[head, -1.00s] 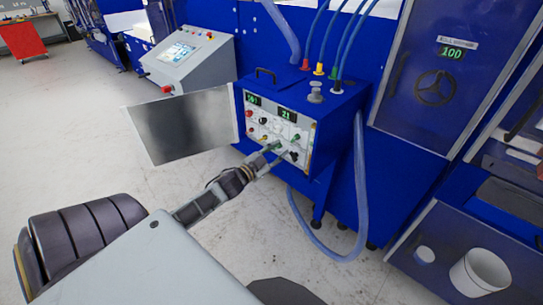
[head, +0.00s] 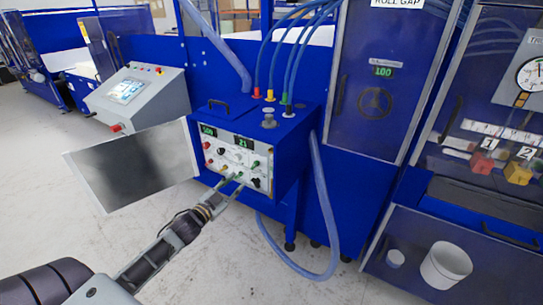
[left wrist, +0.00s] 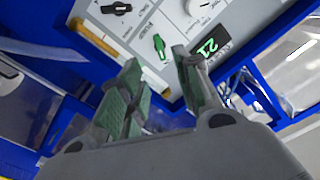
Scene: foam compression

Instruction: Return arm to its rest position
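My left gripper (head: 236,184) is in front of the lower part of the white control panel (head: 213,158) of a blue box in the head view. In the left wrist view, its two green-padded fingers (left wrist: 159,70) are spread apart with nothing between them. A green knob (left wrist: 160,45) on the panel shows beyond the gap, and a green "21" display (left wrist: 208,47) is by the right finger. Whether a fingertip touches the panel cannot be told. My left arm comes in from the lower left. My right gripper is in neither view.
An open grey door plate (head: 135,165) sticks out left of the box, close to my left arm. A hose (head: 325,205) loops down on the right. A grey console (head: 135,97) stands behind. White buckets (head: 446,266) are at lower right. Floor at left is clear.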

